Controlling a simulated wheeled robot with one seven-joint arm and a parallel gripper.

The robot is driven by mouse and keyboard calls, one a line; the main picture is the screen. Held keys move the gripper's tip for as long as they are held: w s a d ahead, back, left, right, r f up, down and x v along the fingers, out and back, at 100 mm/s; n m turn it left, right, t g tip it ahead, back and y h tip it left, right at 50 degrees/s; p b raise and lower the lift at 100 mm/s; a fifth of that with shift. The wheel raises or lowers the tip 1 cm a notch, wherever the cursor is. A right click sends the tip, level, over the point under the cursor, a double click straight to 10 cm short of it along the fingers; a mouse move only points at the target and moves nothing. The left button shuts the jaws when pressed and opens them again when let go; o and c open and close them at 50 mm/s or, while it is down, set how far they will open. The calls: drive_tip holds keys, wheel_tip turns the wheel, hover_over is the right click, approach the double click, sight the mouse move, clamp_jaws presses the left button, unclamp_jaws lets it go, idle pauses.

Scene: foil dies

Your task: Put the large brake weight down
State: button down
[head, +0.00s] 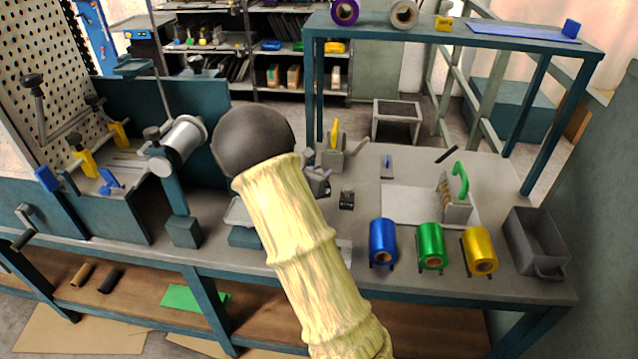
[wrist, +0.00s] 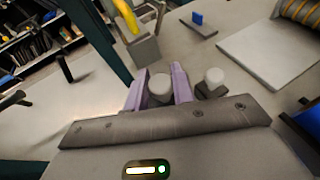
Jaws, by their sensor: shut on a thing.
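My gripper (wrist: 160,92) shows two purple fingers in the wrist view, shut on a grey piece with a pale rounded top, which I take as the large brake weight (wrist: 160,82). Its lower part is hidden by the gripper body, so I cannot tell whether it touches the bench. In the head view my gripper (head: 322,180) is low over the bench, mostly hidden behind my pale-sleeved arm. A second, similar weight (wrist: 213,80) with a dark base stands on the bench just right of the fingers, and also shows in the head view (head: 346,200).
A grey block with a yellow lever (head: 334,147) stands behind my gripper. Blue (head: 383,243), green (head: 431,246) and yellow foil rolls (head: 480,251) line the front right. A grey bin (head: 537,243) stands at the right end. Bare bench (head: 365,180) lies right of my gripper.

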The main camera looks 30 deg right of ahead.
drive_tip(key=shift+f+b, duration=0.3)
drive_tip(key=shift+f, duration=1.4)
drive_tip(key=shift+f, duration=0.1)
drive_tip(key=c, duration=1.2)
unclamp_jaws()
drive_tip(key=shift+f, duration=0.1)
drive_tip(key=shift+a, duration=0.15)
drive_tip(key=p+v, duration=0.1)
drive_tip(key=v, duration=1.1)
drive_tip(key=shift+s, duration=0.1)
